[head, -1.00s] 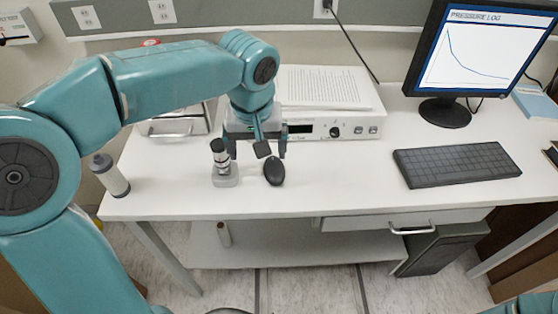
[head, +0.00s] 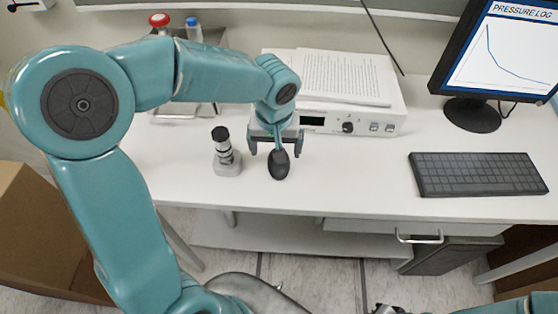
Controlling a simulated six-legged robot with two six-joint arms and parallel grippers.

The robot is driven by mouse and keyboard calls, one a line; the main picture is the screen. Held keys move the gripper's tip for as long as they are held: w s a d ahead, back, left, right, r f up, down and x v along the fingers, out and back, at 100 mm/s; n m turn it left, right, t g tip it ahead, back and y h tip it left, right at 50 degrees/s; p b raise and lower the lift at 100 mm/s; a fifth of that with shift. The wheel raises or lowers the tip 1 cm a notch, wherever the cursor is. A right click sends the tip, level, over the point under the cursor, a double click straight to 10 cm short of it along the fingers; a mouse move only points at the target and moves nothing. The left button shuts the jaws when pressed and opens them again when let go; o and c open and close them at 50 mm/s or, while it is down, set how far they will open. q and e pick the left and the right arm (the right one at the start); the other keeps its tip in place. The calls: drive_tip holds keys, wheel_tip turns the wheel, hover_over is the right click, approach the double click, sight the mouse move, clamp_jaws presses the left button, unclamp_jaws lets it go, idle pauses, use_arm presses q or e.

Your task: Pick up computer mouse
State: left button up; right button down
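The black computer mouse (head: 279,167) lies on the white desk (head: 345,180) near its front edge. My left gripper (head: 276,152) points down over the mouse from behind. Its two dark fingers are spread wide, one to each side of the mouse's far end, with gaps between. The gripper is open and holds nothing. The far end of the mouse is partly hidden by the gripper. Of my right arm, only a teal part and a small grey piece show at the bottom right edge; the state of its gripper cannot be made out.
A small grey instrument with a black top (head: 225,154) stands close left of the mouse. A white device (head: 376,121) with papers on top is behind the gripper. The keyboard (head: 476,174) and monitor (head: 505,55) are at the right. Desk between mouse and keyboard is clear.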

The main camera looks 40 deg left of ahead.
use_arm(q)
drive_tip(key=shift+w+d+f, duration=0.15)
drive_tip(key=shift+f, duration=0.25)
drive_tip(key=shift+w+d+f, duration=0.1)
drive_tip(key=shift+f, duration=0.25)
drive_tip(key=f, duration=0.2)
drive_tip(key=f+p, duration=0.1)
drive_tip(key=f, duration=0.1)
drive_tip(key=shift+w+a+f, duration=0.2)
drive_tip(key=shift+f, duration=0.1)
drive_tip(key=shift+w+f, duration=0.2)
drive_tip(key=shift+f, duration=0.05)
drive_tip(key=shift+s+r, duration=0.1)
drive_tip(key=shift+s, duration=0.15)
drive_tip(key=c, duration=1.2)
